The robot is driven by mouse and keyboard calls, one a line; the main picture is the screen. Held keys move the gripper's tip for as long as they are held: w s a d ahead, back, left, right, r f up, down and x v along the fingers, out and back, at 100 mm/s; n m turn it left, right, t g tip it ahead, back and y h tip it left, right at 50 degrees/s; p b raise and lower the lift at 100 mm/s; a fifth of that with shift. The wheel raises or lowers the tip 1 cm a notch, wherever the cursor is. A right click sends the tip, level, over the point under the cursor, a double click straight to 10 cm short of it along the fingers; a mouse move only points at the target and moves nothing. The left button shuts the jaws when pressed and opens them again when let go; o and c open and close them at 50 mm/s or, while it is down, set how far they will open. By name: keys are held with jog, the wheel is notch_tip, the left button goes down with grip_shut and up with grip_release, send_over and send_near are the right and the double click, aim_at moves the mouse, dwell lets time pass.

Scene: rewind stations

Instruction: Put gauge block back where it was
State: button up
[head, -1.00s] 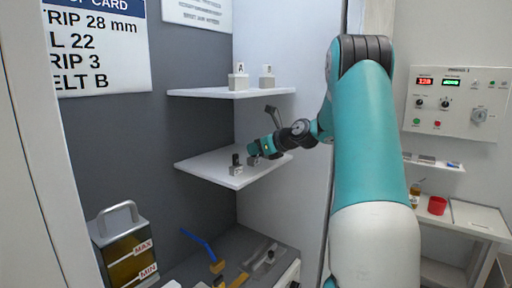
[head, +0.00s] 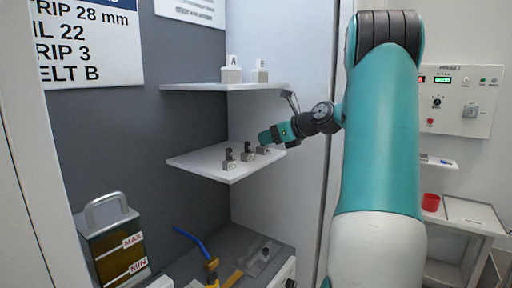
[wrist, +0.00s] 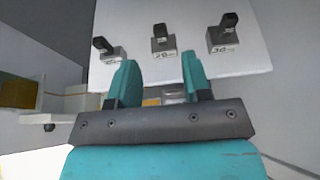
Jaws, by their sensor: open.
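Three small grey gauge blocks with dark upright grips stand in a row on the lower white shelf (head: 205,163). In the head view they are the front block (head: 228,162), the middle block (head: 247,156) and the back block (head: 262,150). In the wrist view they are a left block (wrist: 113,54), a middle block (wrist: 163,46) and a right block (wrist: 223,42). Their labels are small; the middle one looks like 28 and the right one 30. My gripper (wrist: 160,80) is open and empty, apart from the blocks. In the head view my gripper (head: 264,138) is near the back block.
An upper shelf (head: 200,87) above carries two white-topped blocks marked A (head: 232,70) and B (head: 260,72). A cabinet side wall stands close behind my arm. The front of the lower shelf is clear.

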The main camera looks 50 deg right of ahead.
jog(key=shift+v, duration=2)
